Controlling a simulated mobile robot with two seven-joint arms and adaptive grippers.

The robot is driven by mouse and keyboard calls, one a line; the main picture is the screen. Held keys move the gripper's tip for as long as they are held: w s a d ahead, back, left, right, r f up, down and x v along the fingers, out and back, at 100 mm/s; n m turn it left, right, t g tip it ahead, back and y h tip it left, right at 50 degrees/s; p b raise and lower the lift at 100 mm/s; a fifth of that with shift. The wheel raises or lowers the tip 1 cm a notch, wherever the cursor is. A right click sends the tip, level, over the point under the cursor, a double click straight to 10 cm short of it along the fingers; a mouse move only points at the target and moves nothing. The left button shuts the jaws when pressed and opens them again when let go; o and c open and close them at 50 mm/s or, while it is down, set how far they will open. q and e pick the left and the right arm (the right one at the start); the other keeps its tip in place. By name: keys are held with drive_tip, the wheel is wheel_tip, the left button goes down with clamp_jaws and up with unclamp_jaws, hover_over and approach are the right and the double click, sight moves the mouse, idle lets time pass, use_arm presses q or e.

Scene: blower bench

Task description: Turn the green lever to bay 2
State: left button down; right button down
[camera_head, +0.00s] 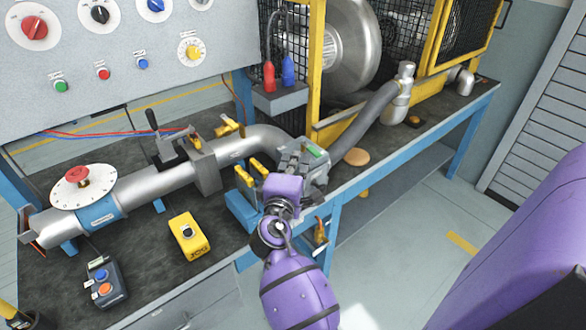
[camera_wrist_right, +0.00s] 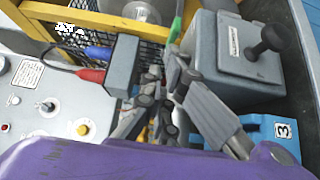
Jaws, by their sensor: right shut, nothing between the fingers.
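The green lever (camera_wrist_right: 176,27) shows in the wrist view as a narrow green strip at the top, just beyond my right fingertips. In the head view a small green piece (camera_head: 314,151) shows at the grey fixture by the bench's front edge, partly covered by my gripper. My right gripper (camera_wrist_right: 165,76) is shut and empty, its fingertips close to the lever's near end; I cannot tell whether they touch. In the head view my right gripper (camera_head: 300,162) is over the fixture. A blue block marked 3 (camera_wrist_right: 278,137) shows at lower right in the wrist view. No bay 2 mark is readable. My left gripper is not in view.
A grey box with a black knob (camera_wrist_right: 238,48) stands right of my fingers in the wrist view. A metal pipe (camera_head: 160,183) with yellow clamps runs along the bench. A yellow control box (camera_head: 189,237) and a caged blower (camera_head: 345,45) stand nearby.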

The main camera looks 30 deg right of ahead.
sight(314, 152)
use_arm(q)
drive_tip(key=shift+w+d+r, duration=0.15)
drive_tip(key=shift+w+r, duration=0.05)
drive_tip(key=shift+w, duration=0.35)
use_arm(e)
drive_tip(key=shift+w+d, duration=0.4)
drive_tip(key=shift+d, duration=0.05)
drive_tip(key=shift+s+d, duration=0.3)
drive_tip(key=shift+d, duration=0.45)
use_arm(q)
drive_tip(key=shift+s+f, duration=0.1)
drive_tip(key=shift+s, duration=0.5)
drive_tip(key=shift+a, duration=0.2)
use_arm(e)
drive_tip(key=shift+s, duration=0.1)
